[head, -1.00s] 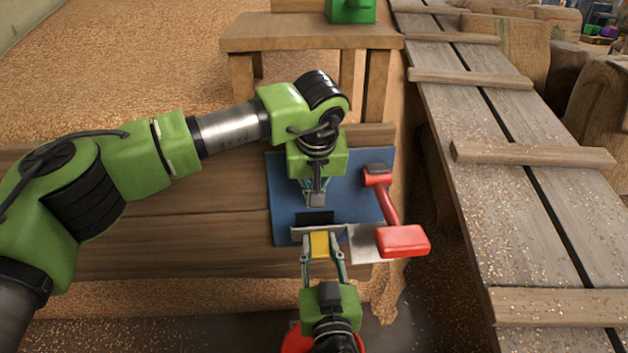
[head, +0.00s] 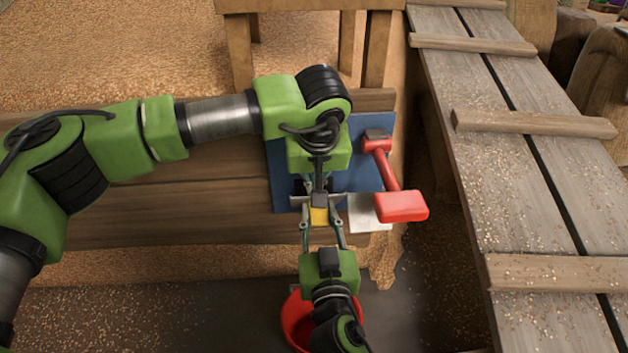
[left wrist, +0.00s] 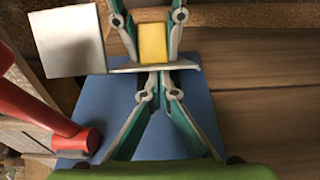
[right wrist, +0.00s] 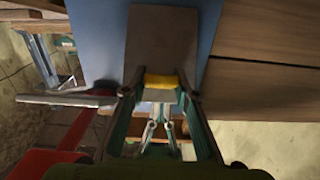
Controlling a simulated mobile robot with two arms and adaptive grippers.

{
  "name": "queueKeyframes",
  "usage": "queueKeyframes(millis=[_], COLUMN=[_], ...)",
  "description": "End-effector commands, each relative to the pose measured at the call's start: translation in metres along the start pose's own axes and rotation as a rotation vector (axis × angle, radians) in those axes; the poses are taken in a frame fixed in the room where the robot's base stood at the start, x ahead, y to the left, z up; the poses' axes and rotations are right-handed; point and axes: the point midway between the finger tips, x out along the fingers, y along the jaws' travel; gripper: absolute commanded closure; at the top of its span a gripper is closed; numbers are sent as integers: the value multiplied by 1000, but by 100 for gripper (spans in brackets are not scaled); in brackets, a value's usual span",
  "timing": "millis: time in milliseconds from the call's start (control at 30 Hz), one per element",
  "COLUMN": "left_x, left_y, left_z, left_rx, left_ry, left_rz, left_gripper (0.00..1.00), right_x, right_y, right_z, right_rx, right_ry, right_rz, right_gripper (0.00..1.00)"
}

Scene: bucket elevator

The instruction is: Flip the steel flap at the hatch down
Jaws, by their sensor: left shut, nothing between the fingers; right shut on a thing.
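A blue panel (head: 360,170) on the wooden wall carries a thin steel strip with a yellow block (head: 319,216) at its front. The strip (left wrist: 130,67) shows edge-on in the left wrist view, beside a pale square plate (head: 368,214). I cannot tell which steel piece is the flap. My right gripper (head: 320,222) is shut on the yellow block, which also shows in the right wrist view (right wrist: 161,81). My left gripper (head: 319,200) is shut and empty, pointing down, its tips close to the strip opposite the block. Contact is unclear; the arm hides the panel's middle.
A red lever (head: 400,206) with a blocky end stands just right of the panel. A red bucket (head: 294,318) is below my right arm. A cleated plank ramp (head: 530,180) runs along the right. A wooden bench (head: 330,5) stands behind.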

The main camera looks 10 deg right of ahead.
Motion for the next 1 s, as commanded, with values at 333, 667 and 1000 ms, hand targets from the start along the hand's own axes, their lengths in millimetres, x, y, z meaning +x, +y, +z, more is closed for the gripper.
queueKeyframes(millis=[333,667,1000], left_x=[5,5,4], left_y=[1,1,0], left_z=[13,13,10], left_rx=[10,9,6], left_ry=[-25,-25,-19], left_rz=[-4,-4,-3], left_gripper=[100,100,100], right_x=[2,1,-40], right_y=[3,1,1], right_z=[4,-3,2], right_rx=[-2,-1,0], right_ry=[-6,8,-4], right_rz=[7,3,3], right_gripper=[56,56,56])
